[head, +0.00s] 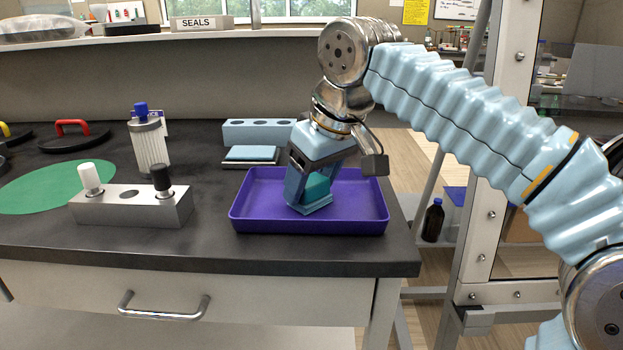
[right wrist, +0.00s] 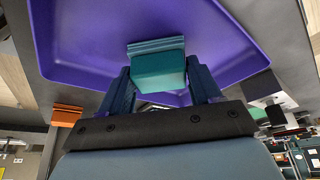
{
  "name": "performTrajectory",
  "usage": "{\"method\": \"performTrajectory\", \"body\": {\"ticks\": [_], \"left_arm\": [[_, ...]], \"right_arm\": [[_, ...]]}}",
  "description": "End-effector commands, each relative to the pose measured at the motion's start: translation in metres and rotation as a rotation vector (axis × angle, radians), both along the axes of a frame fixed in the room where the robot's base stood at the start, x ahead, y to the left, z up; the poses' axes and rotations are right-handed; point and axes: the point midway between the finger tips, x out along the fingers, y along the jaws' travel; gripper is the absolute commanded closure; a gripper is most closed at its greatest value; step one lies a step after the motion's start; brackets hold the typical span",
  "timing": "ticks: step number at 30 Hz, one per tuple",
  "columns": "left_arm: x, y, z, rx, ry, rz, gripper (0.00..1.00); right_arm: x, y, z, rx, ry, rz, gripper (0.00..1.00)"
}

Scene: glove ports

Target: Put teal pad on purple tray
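The purple tray (head: 375,210) lies near the right front corner of the dark bench. My right gripper (head: 310,200) points down inside the tray's outline. It is shut on the teal pad (head: 318,187), which shows between the two fingers. In the right wrist view the teal pad (right wrist: 158,70) sits between the fingertips, with the tray's purple floor (right wrist: 90,40) behind it. I cannot tell whether the pad touches the tray floor. My left gripper is not in view.
A pale blue block with holes (head: 262,131) and a low pale-topped block (head: 250,154) stand behind the tray. A grey holder (head: 130,206) with a white and a black knob is to the left.

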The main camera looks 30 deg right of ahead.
Motion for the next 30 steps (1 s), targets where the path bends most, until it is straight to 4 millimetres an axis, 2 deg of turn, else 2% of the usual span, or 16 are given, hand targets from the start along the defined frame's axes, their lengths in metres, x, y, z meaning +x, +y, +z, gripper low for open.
{"method": "performTrajectory", "body": {"ticks": [1,5,6,14,17,20,27,30], "left_arm": [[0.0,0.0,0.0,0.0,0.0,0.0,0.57],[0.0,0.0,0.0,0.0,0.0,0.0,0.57],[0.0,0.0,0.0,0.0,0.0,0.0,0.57],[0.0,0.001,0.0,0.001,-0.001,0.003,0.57],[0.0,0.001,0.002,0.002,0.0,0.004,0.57],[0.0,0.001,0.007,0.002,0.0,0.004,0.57],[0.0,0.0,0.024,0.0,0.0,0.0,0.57],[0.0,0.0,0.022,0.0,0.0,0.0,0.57]], "right_arm": [[0.0,0.0,0.0,0.0,0.0,0.0,0.3],[0.0,0.0,0.0,0.0,0.0,0.0,0.1],[0.0,0.0,0.0,0.0,0.0,0.0,0.08],[0.0,0.0,0.0,0.0,0.0,0.0,0.08],[-0.002,-0.001,0.008,0.001,-0.003,0.0,0.08],[-0.008,-0.002,0.024,0.001,-0.005,0.0,0.08],[-0.031,-0.007,0.082,0.001,-0.004,0.0,0.08],[-0.039,-0.008,0.099,0.001,-0.004,0.001,0.08]]}}
